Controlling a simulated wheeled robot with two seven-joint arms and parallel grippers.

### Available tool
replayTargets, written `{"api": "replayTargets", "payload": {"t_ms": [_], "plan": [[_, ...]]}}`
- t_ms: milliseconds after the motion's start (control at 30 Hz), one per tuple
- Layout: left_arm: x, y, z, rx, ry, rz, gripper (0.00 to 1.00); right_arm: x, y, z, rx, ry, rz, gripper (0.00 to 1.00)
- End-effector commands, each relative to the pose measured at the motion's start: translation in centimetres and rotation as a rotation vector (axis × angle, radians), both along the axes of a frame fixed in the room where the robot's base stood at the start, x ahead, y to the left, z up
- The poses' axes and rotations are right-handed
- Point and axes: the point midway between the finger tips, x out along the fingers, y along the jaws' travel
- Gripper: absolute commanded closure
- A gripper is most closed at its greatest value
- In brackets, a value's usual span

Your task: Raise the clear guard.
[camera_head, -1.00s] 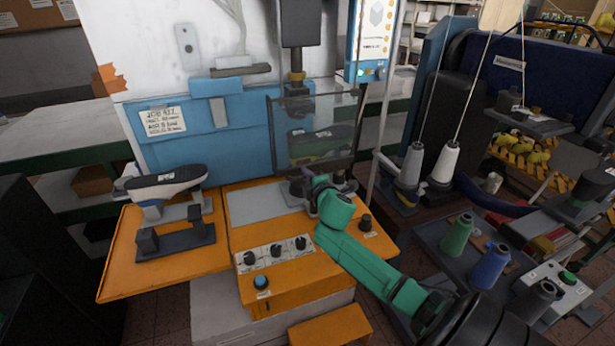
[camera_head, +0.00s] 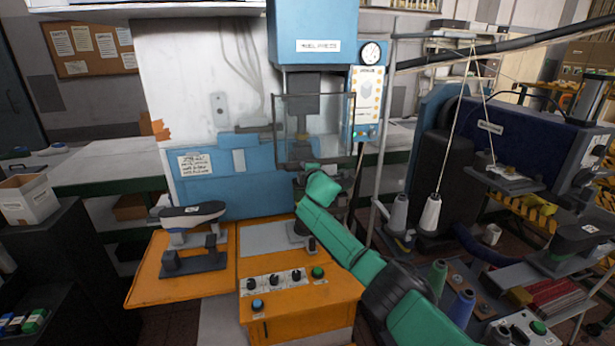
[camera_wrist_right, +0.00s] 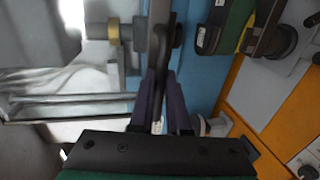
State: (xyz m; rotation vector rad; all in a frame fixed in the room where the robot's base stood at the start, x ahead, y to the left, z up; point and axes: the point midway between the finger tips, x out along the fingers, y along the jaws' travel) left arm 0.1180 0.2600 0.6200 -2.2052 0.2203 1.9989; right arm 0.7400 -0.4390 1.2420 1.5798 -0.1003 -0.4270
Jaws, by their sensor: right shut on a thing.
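The clear guard (camera_head: 325,125), a see-through panel with a thin dark frame, hangs in front of the press head. My right gripper (camera_head: 306,170) is at its lower edge, at the end of my green arm; the fingertips are small and partly hidden there. In the right wrist view the dark fingers (camera_wrist_right: 163,95) are closed together on a dark bar of the guard (camera_wrist_right: 160,45). My left gripper is in neither view now.
The blue heel press has an orange table (camera_head: 300,302) with knobs and buttons. A shoe last (camera_head: 192,215) sits on a stand at left. Thread cones (camera_head: 430,213) and a thin pole stand at right of the press.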

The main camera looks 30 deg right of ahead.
Motion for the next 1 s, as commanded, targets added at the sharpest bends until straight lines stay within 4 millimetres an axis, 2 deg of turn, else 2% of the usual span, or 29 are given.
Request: {"api": "replayTargets", "payload": {"t_ms": [367,400,767,1000], "plan": [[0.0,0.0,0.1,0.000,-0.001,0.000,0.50,0.0,0.0,0.3,0.000,-0.002,0.000,1.00],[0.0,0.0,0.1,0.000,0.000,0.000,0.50,0.0,0.0,0.3,0.001,-0.001,0.000,0.74],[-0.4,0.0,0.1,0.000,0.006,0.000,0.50,-0.1,0.0,0.2,0.001,0.000,-0.001,0.74],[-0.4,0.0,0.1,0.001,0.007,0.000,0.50,-1.6,0.4,0.5,0.001,-0.002,-0.001,0.74]]}}
